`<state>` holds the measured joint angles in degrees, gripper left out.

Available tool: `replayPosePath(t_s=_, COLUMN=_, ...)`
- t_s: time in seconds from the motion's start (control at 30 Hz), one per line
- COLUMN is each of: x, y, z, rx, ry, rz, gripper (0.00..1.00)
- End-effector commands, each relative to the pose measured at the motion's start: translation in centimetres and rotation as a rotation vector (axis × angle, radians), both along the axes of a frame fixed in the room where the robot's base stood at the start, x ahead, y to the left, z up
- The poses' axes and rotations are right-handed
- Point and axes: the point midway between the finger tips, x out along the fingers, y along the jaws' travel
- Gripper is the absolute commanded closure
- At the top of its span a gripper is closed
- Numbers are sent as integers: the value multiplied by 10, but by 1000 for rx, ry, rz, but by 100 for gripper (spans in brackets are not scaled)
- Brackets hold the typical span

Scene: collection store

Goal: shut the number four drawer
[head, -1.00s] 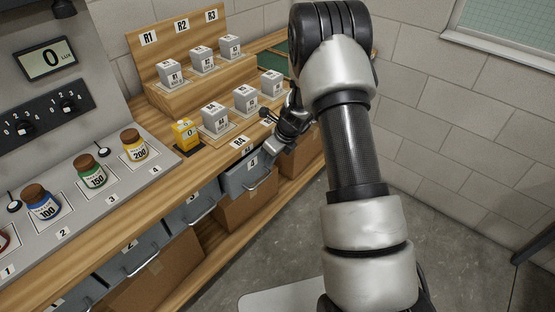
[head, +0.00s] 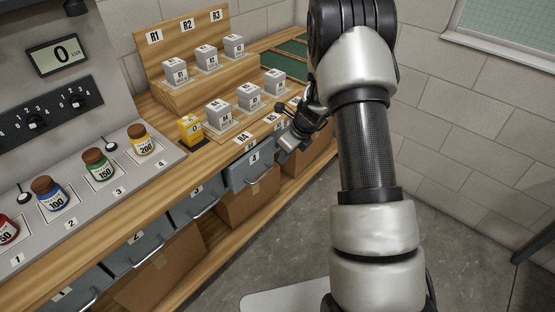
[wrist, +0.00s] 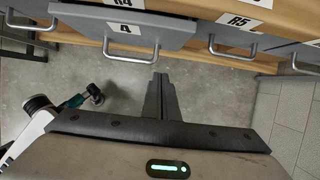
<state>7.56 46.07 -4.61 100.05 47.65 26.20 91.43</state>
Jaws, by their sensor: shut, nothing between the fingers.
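The number four drawer (head: 250,170) is a grey drawer under the wooden counter, with a "4" label and a metal bar handle. It stands partly out past its neighbours. In the wrist view the drawer (wrist: 85,22) is at the top, with its handle (wrist: 131,55) facing me. My gripper (head: 284,156) is to the right of the drawer front in the head view. In the wrist view my gripper (wrist: 160,76) is shut and empty, its tips just below the handle's right end in the picture. I cannot tell whether they touch it.
A neighbouring drawer handle (wrist: 233,50) is to the right. Other grey drawers (head: 139,250) line the counter to the left. Cardboard boxes (head: 245,203) sit on the shelf below. Grey blocks (head: 219,112) and a yellow block (head: 189,128) stand on the counter.

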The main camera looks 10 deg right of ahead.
Motion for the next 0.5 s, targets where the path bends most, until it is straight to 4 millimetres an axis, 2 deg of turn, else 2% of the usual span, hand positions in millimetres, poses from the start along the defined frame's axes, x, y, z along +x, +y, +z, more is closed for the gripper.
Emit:
replayPosePath(t_s=0.03, x=-4, y=-3, z=16, rx=-3, ry=-2, rz=0, gripper=100)
replayPosePath(t_s=0.1, x=-9, y=-6, z=29, rx=0, ry=0, rz=1, gripper=100)
replayPosePath(t_s=0.3, x=-19, y=-13, z=57, rx=0, ry=1, rz=0, gripper=100)
replayPosePath(t_s=0.43, x=-23, y=-16, z=63, rx=3, ry=5, rz=2, gripper=100)
replayPosePath(t_s=0.5, x=-31, y=-18, z=51, rx=29, ry=23, rz=15, gripper=100)
